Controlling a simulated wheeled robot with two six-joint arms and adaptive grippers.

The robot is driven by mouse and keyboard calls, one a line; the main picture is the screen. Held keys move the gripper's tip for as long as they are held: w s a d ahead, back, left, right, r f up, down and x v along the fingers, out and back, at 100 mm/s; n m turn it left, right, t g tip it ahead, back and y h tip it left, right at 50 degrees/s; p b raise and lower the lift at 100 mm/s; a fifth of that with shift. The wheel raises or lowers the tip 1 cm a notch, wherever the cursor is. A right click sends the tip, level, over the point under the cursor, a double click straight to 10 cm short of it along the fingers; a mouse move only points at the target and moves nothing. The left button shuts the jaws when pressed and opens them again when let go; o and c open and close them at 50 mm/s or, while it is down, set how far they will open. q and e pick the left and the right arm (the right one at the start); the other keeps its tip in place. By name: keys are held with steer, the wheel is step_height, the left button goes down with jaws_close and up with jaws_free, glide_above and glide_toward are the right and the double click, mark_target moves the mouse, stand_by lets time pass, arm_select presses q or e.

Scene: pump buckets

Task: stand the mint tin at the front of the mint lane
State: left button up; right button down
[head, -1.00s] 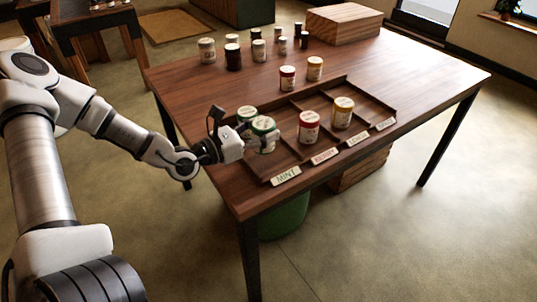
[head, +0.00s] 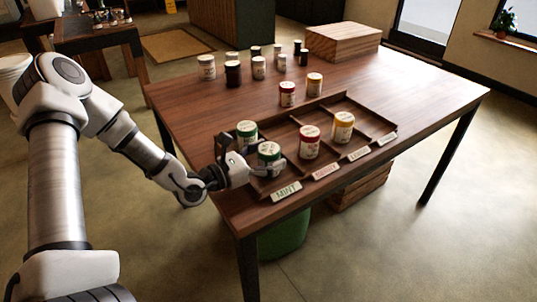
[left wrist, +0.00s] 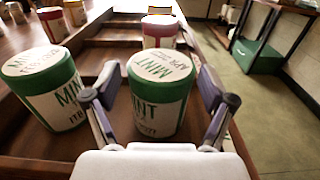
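The mint tin (head: 268,152), green with a white lid, stands upright in the mint lane, near the lane's front edge and the MINT label (head: 286,191). It also shows in the left wrist view (left wrist: 158,98). My left gripper (head: 262,166) is around this tin. In the left wrist view its fingers (left wrist: 158,85) stand on either side of the tin, with narrow gaps visible. A second green mint tin (head: 246,132) stands behind it; in the left wrist view this tin (left wrist: 48,92) is to the left. My right gripper is not in view.
In the neighbouring lanes of the rack (head: 327,102) stand a red-labelled tin (head: 309,142) and a yellow-labelled tin (head: 343,127). Two more tins (head: 287,94) (head: 314,84) stand behind the rack. Several jars and a wooden box (head: 343,42) are at the table's back.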

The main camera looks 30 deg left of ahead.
arm_select(q)
steer(key=shift+r, duration=0.15)
steer(key=shift+s+a+r+p, duration=0.1)
steer(key=shift+r+p, duration=0.05)
steer(key=shift+p, duration=0.15)
steer(key=shift+s+a, duration=0.15)
steer(key=shift+s, duration=0.15)
steer(key=p+v, duration=1)
steer(key=p, duration=0.1)
steer(key=shift+s+r, duration=0.25)
steer(key=shift+s+a+f, duration=0.1)
steer(key=shift+s+f, duration=0.05)
steer(key=shift+s, duration=0.1)
steer(key=shift+f, duration=0.25)
